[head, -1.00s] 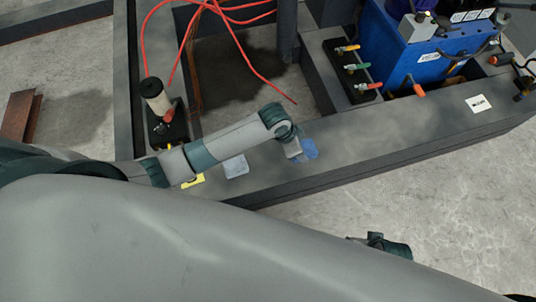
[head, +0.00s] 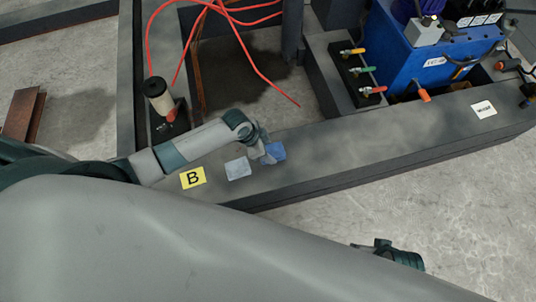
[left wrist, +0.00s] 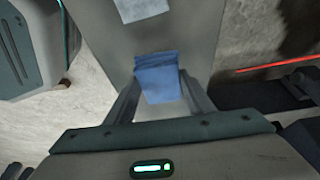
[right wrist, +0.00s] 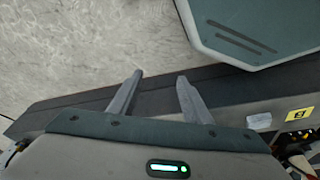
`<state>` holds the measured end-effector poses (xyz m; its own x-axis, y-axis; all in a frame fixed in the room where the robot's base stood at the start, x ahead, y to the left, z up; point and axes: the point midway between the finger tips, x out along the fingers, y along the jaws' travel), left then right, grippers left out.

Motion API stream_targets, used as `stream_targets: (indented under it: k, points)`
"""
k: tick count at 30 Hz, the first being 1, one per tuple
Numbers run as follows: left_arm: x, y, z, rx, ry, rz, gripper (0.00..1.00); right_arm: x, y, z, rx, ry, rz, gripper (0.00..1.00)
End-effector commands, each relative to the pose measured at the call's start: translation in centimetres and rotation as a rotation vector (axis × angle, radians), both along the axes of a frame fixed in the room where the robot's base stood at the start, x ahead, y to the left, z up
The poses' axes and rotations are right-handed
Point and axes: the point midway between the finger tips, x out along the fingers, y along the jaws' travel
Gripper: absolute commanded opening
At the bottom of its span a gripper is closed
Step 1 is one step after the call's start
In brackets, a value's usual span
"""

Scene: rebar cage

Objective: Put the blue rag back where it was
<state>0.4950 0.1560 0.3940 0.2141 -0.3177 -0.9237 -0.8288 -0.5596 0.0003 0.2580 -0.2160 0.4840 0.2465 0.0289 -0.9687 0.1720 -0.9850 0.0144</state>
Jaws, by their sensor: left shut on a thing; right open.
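The blue rag (head: 278,151) is at the tip of my left gripper (head: 266,156), over the grey beam top in the head view. In the left wrist view the folded blue rag (left wrist: 158,80) sits between the two fingers of my left gripper (left wrist: 160,92), which is shut on it. Whether the rag touches the beam is hard to tell. My right gripper (right wrist: 157,80) is open and empty in the right wrist view, with the dark side of the beam behind its fingers.
A pale grey-blue cloth (head: 238,168) lies on the beam (head: 390,128), left of the blue rag. A yellow "B" label (head: 193,178) is farther left.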

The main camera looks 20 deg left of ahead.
Motion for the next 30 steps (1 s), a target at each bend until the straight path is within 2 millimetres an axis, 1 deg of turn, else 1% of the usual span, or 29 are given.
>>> stream_targets:
  k: [8, 12, 15, 18, 21, 30]
  points:
    - [0.0, 0.0, -0.2, 0.0, 0.0, 0.0, 0.28, -0.3, 0.0, -0.3, 0.0, 0.004, 0.0, 0.44]
    - [0.0, 0.0, -1.7, 0.0, 0.001, 0.002, 0.28, -0.3, 0.0, -0.4, 0.001, 0.004, 0.0, 0.44]
    - [0.0, 0.0, -3.0, 0.0, 0.001, 0.002, 0.28, 0.1, 0.2, 0.2, 0.006, -0.012, 0.001, 0.44]
    - [0.0, 0.0, -3.8, 0.0, 0.001, 0.002, 0.28, 0.7, 0.6, 0.7, 0.018, -0.042, 0.005, 0.44]
    - [0.0, 0.0, -4.0, -0.001, -0.001, 0.001, 0.28, 0.9, 0.9, 0.8, 0.025, -0.054, 0.01, 0.44]
    - [0.0, 0.0, -4.2, 0.001, -0.001, 0.0, 0.28, 0.6, 1.0, 0.4, 0.024, -0.045, 0.012, 0.44]
